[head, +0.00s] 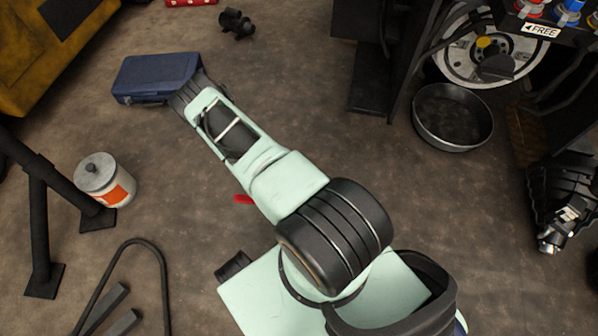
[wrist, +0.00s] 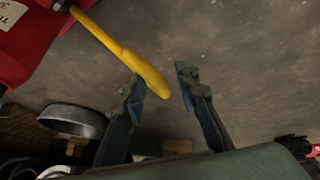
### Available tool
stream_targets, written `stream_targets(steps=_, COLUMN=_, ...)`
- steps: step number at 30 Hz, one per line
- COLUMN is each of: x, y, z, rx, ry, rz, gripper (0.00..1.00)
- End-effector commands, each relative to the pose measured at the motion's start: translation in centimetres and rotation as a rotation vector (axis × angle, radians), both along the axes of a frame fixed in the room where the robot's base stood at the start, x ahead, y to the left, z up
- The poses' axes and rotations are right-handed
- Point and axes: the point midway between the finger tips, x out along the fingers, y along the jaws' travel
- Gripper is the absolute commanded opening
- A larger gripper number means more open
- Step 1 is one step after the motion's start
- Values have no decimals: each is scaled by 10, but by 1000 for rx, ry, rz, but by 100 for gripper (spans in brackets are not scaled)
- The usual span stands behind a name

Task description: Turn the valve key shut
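A yellow handle (wrist: 122,54), which looks like the valve key, sticks out from a red body (wrist: 32,38) with a white label in the upper left of the wrist view. My gripper (wrist: 158,82) is open. Its left fingertip is close to the rounded free end of the handle; I cannot tell whether they touch. The right finger stands apart from it, with a clear gap. The handle's end appears in the space between the fingers, but its depth is unclear. I cannot make out the handle in the head view.
A round pan (head: 452,117) lies near a wheel (head: 487,45) at the upper right. A blue case (head: 158,78) and a white pot (head: 104,180) stand at the left. Dark stand legs (head: 40,220) are at the left edge.

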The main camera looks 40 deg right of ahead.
Motion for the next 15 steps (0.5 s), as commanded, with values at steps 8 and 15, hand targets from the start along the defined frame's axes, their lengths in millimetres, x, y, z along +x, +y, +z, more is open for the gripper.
stream_targets(steps=8, x=-3, y=15, z=26, rx=0, ry=-2, rz=1, gripper=29)
stream_targets(steps=15, x=-10, y=40, z=66, rx=1, ry=-2, rz=2, gripper=29)
